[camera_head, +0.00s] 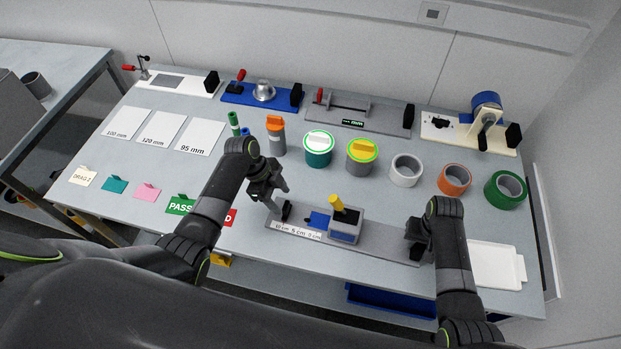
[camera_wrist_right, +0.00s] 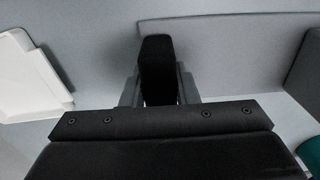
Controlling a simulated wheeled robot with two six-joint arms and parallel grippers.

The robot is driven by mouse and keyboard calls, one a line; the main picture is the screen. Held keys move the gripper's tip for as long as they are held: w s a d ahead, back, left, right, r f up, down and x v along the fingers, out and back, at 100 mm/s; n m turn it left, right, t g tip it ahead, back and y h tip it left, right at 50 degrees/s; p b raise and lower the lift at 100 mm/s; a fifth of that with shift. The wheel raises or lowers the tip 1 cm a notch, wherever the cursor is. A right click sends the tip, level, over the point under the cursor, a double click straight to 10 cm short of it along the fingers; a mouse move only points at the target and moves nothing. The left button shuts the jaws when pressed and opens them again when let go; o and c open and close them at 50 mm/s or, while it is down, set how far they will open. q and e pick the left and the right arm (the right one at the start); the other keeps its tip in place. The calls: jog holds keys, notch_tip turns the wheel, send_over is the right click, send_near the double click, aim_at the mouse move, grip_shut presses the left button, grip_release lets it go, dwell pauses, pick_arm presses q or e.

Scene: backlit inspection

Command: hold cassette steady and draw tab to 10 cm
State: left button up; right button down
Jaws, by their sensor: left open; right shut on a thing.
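The cassette (camera_head: 346,226) is a grey box with a blue front and a tilted yellow lever (camera_head: 336,201) on top. It sits on a long grey base (camera_head: 385,243). A blue tab (camera_head: 319,220) sticks out of its left side above a white scale (camera_head: 297,231) marked 10 cm, 5 cm and 0 cm. My left gripper (camera_head: 275,194) is open and empty, above the base's left end and apart from the tab. My right gripper (camera_head: 417,240) is shut on a black block (camera_wrist_right: 158,68) at the base's right end. The cassette does not show in the right wrist view.
A white tray (camera_head: 522,270) lies right of my right gripper. Tape rolls (camera_head: 406,170) and lidded canisters (camera_head: 318,148) stand behind the base. PASS (camera_head: 180,204) and red cards lie to the left. Other fixtures line the back edge.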

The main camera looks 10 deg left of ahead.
pick_arm(q)
jog(key=v, duration=0.7)
pick_arm(e)
jog(key=shift+s, duration=0.1)
pick_arm(q)
jog(key=shift+r, duration=0.15)
pick_arm(e)
jog(key=c, duration=1)
grip_release()
jog(key=shift+c, duration=0.2)
